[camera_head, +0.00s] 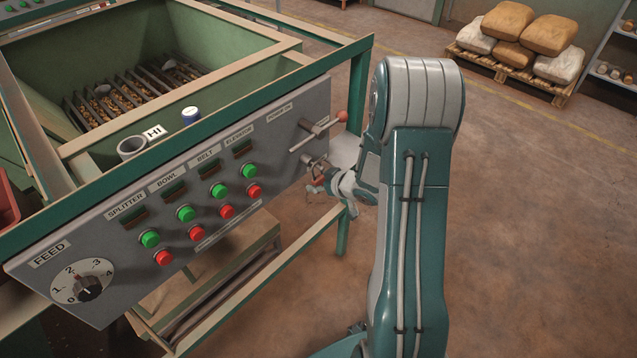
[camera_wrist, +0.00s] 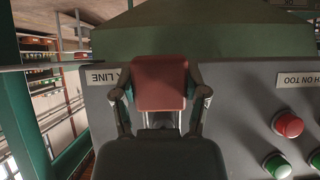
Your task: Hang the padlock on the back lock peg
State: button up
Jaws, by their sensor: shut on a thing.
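A red padlock (camera_wrist: 160,82) sits between the two fingers of my gripper (camera_wrist: 160,98), which is shut on it in front of the grey panel. A pale metal part shows just below its red body in the wrist view, and I cannot tell if it is the shackle. In the head view my gripper (camera_head: 320,184) is small, at the panel's right end below the red-knobbed lever (camera_head: 341,117). A small metal fitting (camera_head: 308,160) shows there beside the gripper. I cannot tell whether it is the back lock peg or part of the padlock, nor whether the padlock touches a peg.
The grey control panel (camera_head: 215,185) carries green and red buttons and a feed dial (camera_head: 83,281). A green frame post (camera_head: 358,88) stands behind its right end. A white cup (camera_head: 131,148) sits on the hopper edge.

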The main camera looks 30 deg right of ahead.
jog(key=o, duration=1.3)
jog(key=v, duration=1.2)
